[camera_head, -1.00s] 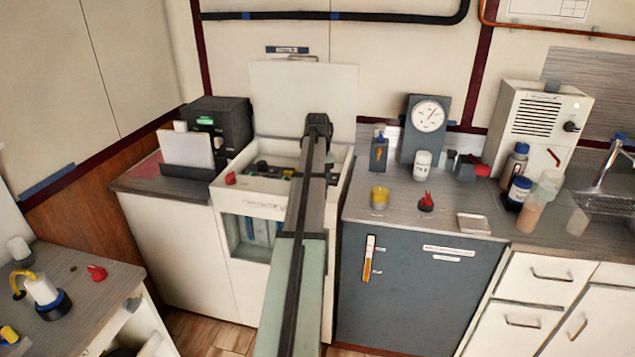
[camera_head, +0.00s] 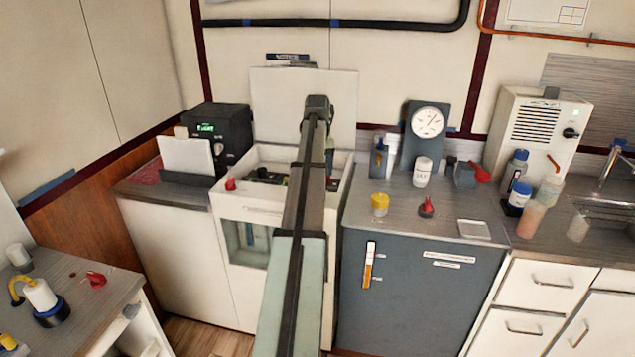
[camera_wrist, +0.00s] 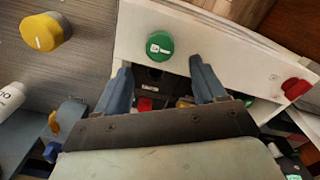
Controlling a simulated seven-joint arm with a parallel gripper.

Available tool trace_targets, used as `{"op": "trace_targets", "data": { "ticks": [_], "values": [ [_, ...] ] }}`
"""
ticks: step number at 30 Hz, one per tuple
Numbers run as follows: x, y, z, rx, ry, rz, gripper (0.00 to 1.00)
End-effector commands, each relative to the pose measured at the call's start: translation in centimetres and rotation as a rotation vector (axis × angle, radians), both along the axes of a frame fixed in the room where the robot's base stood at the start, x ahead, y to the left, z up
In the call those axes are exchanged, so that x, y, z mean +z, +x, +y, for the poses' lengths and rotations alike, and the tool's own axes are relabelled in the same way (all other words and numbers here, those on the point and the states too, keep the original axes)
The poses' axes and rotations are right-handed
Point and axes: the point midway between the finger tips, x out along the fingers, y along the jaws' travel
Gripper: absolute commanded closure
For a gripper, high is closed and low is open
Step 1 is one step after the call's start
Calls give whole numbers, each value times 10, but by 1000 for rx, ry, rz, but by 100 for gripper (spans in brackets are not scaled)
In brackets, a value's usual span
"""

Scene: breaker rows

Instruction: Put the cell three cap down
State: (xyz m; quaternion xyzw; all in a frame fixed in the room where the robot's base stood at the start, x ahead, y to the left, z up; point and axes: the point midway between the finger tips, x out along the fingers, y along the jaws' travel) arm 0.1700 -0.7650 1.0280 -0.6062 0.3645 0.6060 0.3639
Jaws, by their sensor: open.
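A round green cap (camera_wrist: 160,46) with a white mark sits on the white front rim of the open-topped cabinet (camera_head: 262,211). I cannot tell from the mark which cell it belongs to. My gripper (camera_wrist: 160,70) is open and empty over the cabinet opening, its blue fingers apart, with the green cap just beyond the fingertips in the wrist view. Inside the opening, a red piece (camera_wrist: 145,104), a yellow piece (camera_wrist: 185,103) and dark parts show partly between the fingers. In the head view my arm hides the green cap and the fingers.
A red knob (camera_wrist: 295,88) is on the cabinet's front-left corner, also in the head view (camera_head: 230,184). A raised white lid (camera_head: 270,95) stands behind the opening.

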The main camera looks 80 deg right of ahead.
Motion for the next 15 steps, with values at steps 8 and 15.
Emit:
{"op": "trace_targets", "data": {
  "ticks": [8, 15],
  "values": [
    [39, 0, -1, 0, 0, 0, 30],
    [50, 0, 0, 0, 1, 0, 30]
  ]
}}
